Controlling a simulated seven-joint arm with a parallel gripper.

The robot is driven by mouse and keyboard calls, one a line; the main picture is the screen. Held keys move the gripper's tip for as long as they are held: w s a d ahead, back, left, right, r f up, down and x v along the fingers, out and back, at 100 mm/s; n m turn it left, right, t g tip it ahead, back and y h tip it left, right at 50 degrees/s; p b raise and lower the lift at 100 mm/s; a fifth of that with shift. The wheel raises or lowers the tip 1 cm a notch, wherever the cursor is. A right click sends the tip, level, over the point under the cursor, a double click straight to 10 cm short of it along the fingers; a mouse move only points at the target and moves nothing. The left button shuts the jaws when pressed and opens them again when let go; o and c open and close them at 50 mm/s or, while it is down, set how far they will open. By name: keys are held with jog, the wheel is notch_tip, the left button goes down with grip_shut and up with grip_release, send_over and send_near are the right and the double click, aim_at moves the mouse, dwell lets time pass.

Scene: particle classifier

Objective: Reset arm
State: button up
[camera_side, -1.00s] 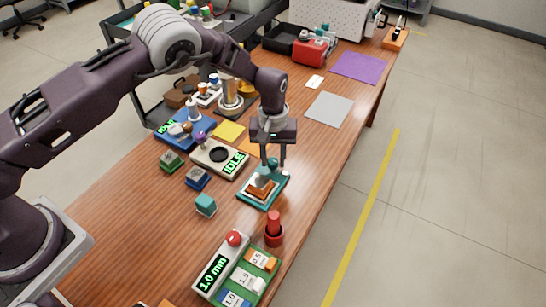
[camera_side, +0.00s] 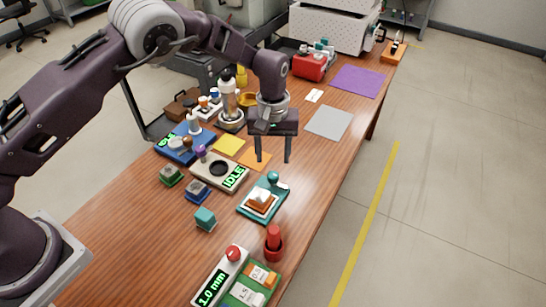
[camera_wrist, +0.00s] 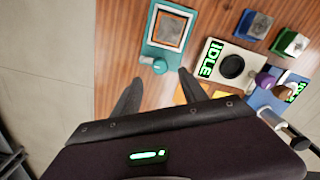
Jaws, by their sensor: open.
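My gripper (camera_side: 272,157) is open and empty above the table, over the area just behind the teal tray device. It also shows in the wrist view (camera_wrist: 157,85), with its two dark fingers spread apart. The teal device (camera_side: 248,210) has an orange and white square piece (camera_side: 261,200) on it and a teal round knob (camera_side: 272,178) at its back corner. The teal device also shows near the top of the wrist view (camera_wrist: 150,48). Nothing is between the fingers.
An IDLE display device (camera_side: 212,175), green and blue blocks, a teal cube (camera_side: 205,218) and a red cylinder (camera_side: 274,240) stand nearby. A 1.0 mm panel (camera_side: 215,285) is at the front. Purple (camera_side: 358,80) and grey mats lie farther back. A metal stand (camera_side: 230,115) is left of my gripper.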

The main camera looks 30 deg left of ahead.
jog(key=s+a+r+m+t+h, duration=0.1)
jog(key=s+a+r, duration=0.25)
jog(key=r, duration=0.45)
jog(key=s+a+r+t, duration=0.15)
jog(key=s+r, duration=0.25)
jog(key=r, duration=0.5)
jog(key=s+a+r+m+h, duration=0.1)
jog(key=s+a+r, duration=0.25)
jog(key=r, duration=0.45)
jog(key=s+a+r+m+t+y, duration=0.1)
jog(key=s+a, duration=0.1)
jog(key=s, duration=0.9)
jog(key=s+a+r+m+t+y, duration=0.1)
jog(key=s+a+m+t, duration=0.1)
jog(key=s, duration=0.9)
jog(key=shift+s+a+m, duration=0.3)
jog(key=shift+s+a, duration=0.1)
jog(key=shift+a, duration=0.1)
